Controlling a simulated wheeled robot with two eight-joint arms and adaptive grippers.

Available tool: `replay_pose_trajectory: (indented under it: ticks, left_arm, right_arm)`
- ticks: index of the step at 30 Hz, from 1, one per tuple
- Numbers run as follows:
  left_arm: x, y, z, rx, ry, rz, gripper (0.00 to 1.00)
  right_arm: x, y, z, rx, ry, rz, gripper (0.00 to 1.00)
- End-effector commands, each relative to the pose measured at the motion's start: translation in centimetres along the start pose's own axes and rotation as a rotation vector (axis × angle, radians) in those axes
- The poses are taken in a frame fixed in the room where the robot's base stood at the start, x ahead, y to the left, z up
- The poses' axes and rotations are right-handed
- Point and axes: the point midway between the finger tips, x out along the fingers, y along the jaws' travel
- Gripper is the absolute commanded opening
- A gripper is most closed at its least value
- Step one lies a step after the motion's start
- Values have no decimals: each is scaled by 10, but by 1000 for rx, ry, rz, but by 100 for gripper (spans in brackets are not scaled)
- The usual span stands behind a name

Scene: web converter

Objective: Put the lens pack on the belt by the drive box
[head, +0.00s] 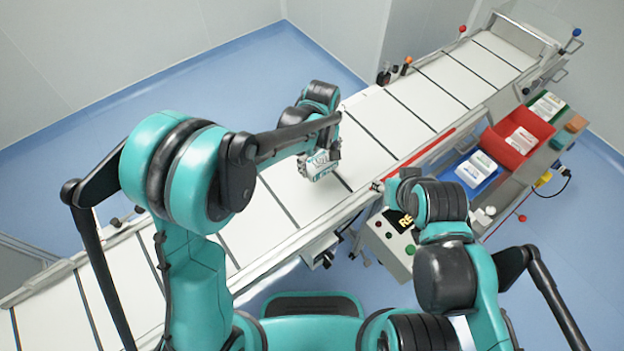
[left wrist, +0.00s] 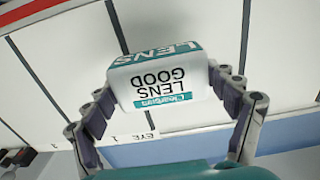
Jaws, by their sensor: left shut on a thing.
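My left gripper (head: 318,168) is shut on the lens pack, a small white box with a teal band. In the left wrist view the lens pack (left wrist: 160,85) sits between the two fingers of the gripper (left wrist: 168,100), with "LENS GOOD" printed upside down. The gripper is over the white belt (head: 262,215); whether the pack touches the belt I cannot tell. A pale box with buttons and a dark sign (head: 388,245) stands at the belt's near side; I cannot tell whether it is the drive box. My right arm shows, but its fingers do not.
Blue (head: 465,183) and red (head: 536,148) bins with packs in them stand beyond the belt's near rail at the right. Dark lines cross the belt, which is otherwise clear around the gripper. A clear cover (head: 527,32) stands at the belt's far end.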

Motion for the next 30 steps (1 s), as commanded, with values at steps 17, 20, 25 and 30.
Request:
replay_pose_trajectory:
  ticks: [17, 20, 25, 30]
  left_arm:
    - [58, -36, 6, 1, 0, 0, 52]
    - [63, -36, 6, 1, 0, 0, 52]
    - [61, -36, 6, 1, 0, 0, 52]
    - [66, -36, 6, 1, 0, 0, 88]
  right_arm:
    - [17, 0, 12, 0, 0, 0, 40]
    - [17, 0, 12, 0, 0, 0, 40]
    - [16, 0, 12, 0, 0, 0, 40]
    - [20, 0, 14, 0, 0, 0, 40]
